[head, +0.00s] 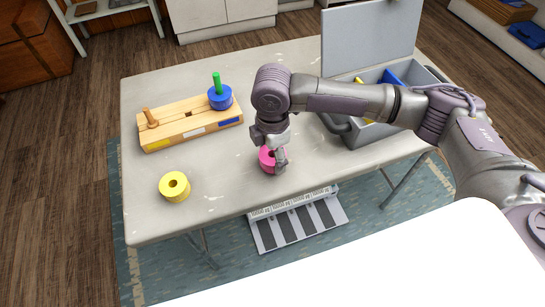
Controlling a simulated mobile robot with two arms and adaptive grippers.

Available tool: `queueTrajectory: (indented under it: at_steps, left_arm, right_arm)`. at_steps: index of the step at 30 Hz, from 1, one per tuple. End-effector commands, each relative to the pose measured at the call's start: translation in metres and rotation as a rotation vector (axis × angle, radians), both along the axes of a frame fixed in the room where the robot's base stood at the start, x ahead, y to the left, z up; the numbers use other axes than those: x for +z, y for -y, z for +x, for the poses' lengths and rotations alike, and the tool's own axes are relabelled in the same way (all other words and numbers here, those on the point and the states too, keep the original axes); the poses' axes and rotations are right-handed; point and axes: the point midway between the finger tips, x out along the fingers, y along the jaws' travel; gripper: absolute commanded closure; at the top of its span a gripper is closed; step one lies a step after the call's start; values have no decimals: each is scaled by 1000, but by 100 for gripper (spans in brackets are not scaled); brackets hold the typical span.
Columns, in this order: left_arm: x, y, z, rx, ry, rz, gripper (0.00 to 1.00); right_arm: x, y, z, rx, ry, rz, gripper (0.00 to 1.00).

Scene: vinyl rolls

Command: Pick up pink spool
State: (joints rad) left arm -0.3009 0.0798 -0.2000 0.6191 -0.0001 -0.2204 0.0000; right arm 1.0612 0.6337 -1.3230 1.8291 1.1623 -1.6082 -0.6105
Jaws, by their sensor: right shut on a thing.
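The pink spool (266,161) is on or just above the grey table near its front edge; I cannot tell whether it touches the top. My right gripper (272,154) comes down over it from above and is shut on it, hiding part of it. My left gripper is not in view.
A yellow spool (175,187) lies at the table's front left. A wooden rack (190,126) with a blue spool (220,97) on a green peg stands behind it. An open grey toolbox (357,135) stands at the right. The table (225,185) is clear between the spools.

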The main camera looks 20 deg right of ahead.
Motion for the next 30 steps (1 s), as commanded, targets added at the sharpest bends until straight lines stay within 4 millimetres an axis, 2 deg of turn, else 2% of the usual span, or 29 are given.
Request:
queueTrajectory:
  at_steps: [3, 12, 18, 22, 26, 30]
  left_arm:
    - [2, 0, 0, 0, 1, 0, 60]
    - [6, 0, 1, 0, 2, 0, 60]
    - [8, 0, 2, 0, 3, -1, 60]
    - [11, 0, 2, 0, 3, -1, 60]
    - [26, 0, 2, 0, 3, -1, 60]
    - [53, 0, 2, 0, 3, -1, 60]
  right_arm:
    - [23, -1, 1, 1, 4, 3, 66]
    - [61, 61, -35, -5, 1, -2, 66]
    - [81, 89, -52, -3, 1, -1, 66]
    - [89, 98, -57, -2, 0, 1, 66]
    - [101, 106, -54, -4, -1, 0, 66]
    - [116, 117, -44, -5, -2, 1, 66]
